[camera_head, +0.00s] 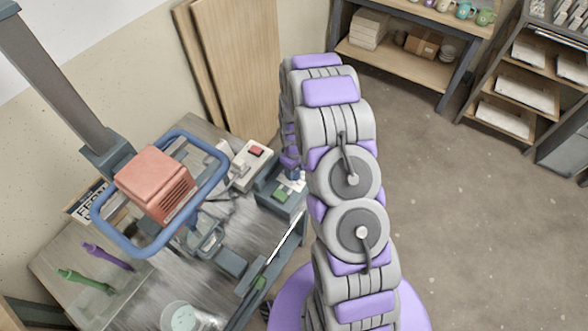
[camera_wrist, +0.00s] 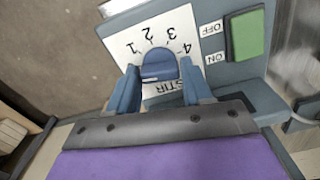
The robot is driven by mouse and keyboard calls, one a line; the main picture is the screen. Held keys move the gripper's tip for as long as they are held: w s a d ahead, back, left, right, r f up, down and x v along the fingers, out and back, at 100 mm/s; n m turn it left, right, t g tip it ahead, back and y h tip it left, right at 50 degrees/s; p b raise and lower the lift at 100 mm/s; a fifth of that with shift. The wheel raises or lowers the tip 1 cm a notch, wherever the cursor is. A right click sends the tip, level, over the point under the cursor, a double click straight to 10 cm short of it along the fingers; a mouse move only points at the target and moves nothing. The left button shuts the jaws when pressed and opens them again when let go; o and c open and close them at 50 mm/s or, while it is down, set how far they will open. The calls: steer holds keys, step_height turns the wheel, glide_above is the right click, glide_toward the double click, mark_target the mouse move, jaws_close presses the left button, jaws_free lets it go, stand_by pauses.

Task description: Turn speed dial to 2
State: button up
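The speed dial (camera_wrist: 158,64) is a dark blue knob on a white plate (camera_wrist: 178,24) marked STIR, with the numbers 1 to 4 around it, upside down in the wrist view. My gripper (camera_wrist: 159,68) has one blue finger on each side of the dial, close against it. The dial's pointer is not clear, so I cannot tell its setting. In the head view the blue-grey control box (camera_head: 266,191) stands at the bench's right edge, and my arm partly hides it.
A green switch (camera_wrist: 247,34) beside the plate is marked OFF and ON. In the head view, a white box with a red button (camera_head: 254,152) stands behind the control box. A salmon motor (camera_head: 155,183) inside a blue ring guard is to its left. Open floor lies right.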

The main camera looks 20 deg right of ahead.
steer(key=shift+d, duration=0.2)
steer(key=shift+c, duration=1.4)
steer(key=shift+a, duration=0.25)
steer(key=c, duration=0.3)
steer(key=shift+c, duration=0.2)
steer(key=shift+d+r, duration=0.1)
steer(key=m+p, duration=0.2)
steer(key=m, duration=0.1)
steer(key=shift+w, duration=0.1)
steer(key=m+p, duration=0.1)
steer(key=m, duration=0.3)
steer(key=shift+p, duration=0.3)
steer(key=m+p, duration=0.1)
steer(key=m, duration=0.4)
steer(key=shift+w+m, duration=0.1)
steer(key=shift+m, duration=1.7)
